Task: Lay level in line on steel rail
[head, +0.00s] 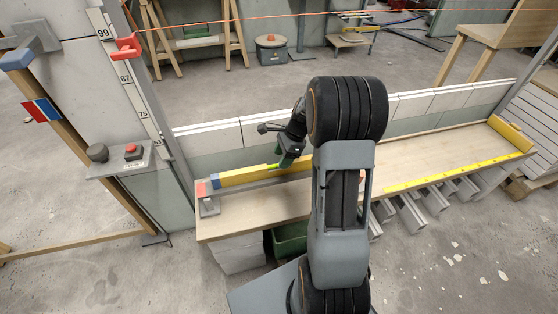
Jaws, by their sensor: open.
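The yellow level (240,177) lies lengthwise along the grey steel rail (235,189) on the left part of the wooden bench. It looks roughly parallel to the rail, and a small bright green spot shows on it near my gripper. My gripper (281,165) is at the level's right part, just over or around it. The jaws are open, but the fingertips are small and partly hidden, so I cannot tell whether they touch the level. My arm hides the right end of the level and of the rail.
White blocks (215,137) line the back. A marked post (125,75) rises at left.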

